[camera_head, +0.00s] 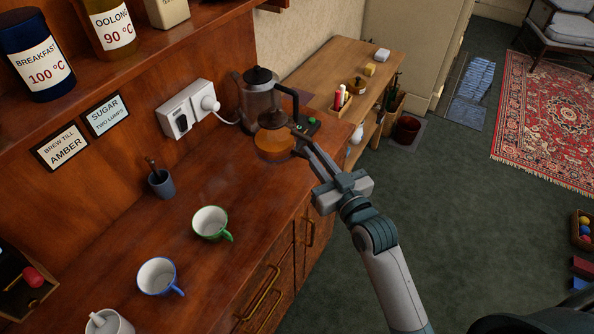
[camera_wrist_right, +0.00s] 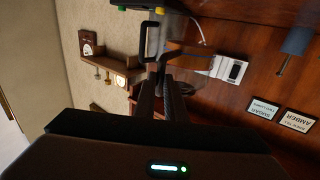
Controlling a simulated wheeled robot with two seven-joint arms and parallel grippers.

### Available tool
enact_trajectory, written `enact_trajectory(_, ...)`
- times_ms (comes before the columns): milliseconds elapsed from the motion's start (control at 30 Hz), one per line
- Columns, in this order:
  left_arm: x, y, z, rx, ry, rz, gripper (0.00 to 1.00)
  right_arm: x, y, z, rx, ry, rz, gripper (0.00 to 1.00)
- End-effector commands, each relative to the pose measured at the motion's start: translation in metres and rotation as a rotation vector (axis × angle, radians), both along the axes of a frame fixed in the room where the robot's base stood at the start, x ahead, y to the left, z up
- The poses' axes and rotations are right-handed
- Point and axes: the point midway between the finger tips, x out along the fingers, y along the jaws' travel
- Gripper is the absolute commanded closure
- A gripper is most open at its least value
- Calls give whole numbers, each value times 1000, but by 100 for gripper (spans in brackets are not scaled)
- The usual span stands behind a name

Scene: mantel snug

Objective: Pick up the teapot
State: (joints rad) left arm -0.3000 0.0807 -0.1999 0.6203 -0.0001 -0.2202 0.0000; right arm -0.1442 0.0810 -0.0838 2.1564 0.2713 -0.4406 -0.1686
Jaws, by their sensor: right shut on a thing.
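The glass teapot (camera_head: 273,146) holds amber tea and has a dark lid. It is upright near the far right end of the wooden counter, in front of the kettle. I cannot tell whether its base touches the counter. My right gripper (camera_head: 298,140) reaches in from the lower right and is shut on the teapot at its handle side. The fingers hide most of the handle. In the right wrist view the closed fingers (camera_wrist_right: 165,90) point toward the teapot, whose clear body is hard to make out. My left gripper is not in view.
A glass kettle (camera_head: 259,98) with a black handle stands close behind the teapot. A green-rimmed cup (camera_head: 210,222), a blue-rimmed cup (camera_head: 158,276) and a grey pot (camera_head: 162,184) stand on the counter. A socket block (camera_head: 187,108) is on the wall. The counter's middle is clear.

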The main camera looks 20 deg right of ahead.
Motion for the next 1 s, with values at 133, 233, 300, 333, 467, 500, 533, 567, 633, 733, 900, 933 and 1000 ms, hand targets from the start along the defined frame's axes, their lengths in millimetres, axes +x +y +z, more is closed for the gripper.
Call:
enact_trajectory(133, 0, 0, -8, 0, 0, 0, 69, 1, -24, 17, -1, -10, 1, 100)
enact_trajectory(233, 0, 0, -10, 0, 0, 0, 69, 2, -37, 25, -1, -9, 0, 100)
enact_trajectory(300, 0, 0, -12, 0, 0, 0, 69, 2, -43, 28, 1, -8, 1, 100)
enact_trajectory(333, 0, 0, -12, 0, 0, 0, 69, 3, -45, 30, 1, -7, 1, 100)
enact_trajectory(467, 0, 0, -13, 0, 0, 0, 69, 3, -52, 34, 2, -8, 1, 100)
enact_trajectory(500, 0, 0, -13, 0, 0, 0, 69, 3, -53, 35, 2, -8, 0, 100)
enact_trajectory(533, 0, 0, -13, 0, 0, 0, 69, 3, -54, 36, 3, -8, 0, 100)
enact_trajectory(567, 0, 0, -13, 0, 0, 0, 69, 3, -54, 36, 3, -8, 0, 100)
enact_trajectory(633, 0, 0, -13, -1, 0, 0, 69, 3, -55, 37, 2, -7, 1, 100)
enact_trajectory(733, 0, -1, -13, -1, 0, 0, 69, 3, -55, 36, 2, -7, 1, 100)
enact_trajectory(900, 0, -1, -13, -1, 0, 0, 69, 3, -54, 36, 2, -7, 1, 100)
enact_trajectory(933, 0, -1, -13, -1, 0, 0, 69, 3, -54, 36, 2, -7, 1, 100)
enact_trajectory(1000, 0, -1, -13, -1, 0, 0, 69, 3, -54, 36, 2, -7, 1, 100)
